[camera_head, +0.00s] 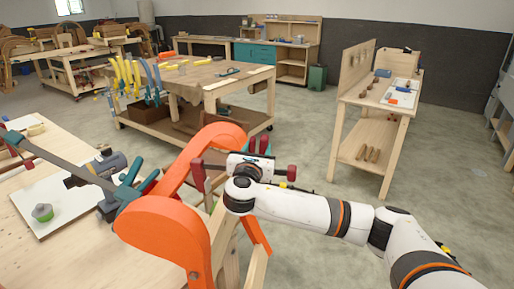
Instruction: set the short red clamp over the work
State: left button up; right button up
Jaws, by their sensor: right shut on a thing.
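My right gripper (240,166) reaches in from the right, over the far end of a large orange curved form (165,222). It is shut on the short red clamp, whose red end (197,174) shows left of the gripper and whose other red parts (291,172) show to its right. The clamp lies roughly crosswise beside the upper orange arm; whether it touches the form cannot be told. The clamp's middle is hidden by my gripper. The work on the form is not clearly distinguishable. My left gripper is not in view.
A long grey bar clamp with teal ends (62,158) slants across the left bench (22,187). A power tool (98,168) and a green-based object (42,212) are there. A wooden table (238,84) with hanging clamps stands behind. The right floor is clear before a shelf bench (388,102).

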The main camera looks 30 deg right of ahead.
dwell(0.4)
jog(key=shift+s+d+r+p, duration=0.15)
jog(key=shift+s+r+p, duration=0.2)
jog(key=shift+p, duration=0.4)
jog(key=shift+w, duration=0.1)
notch_tip(320, 180, down, 12)
jog(key=shift+w+r+b, duration=0.2)
jog(key=shift+w+b, duration=0.05)
jog(key=shift+b, duration=0.2)
dwell(1.0)
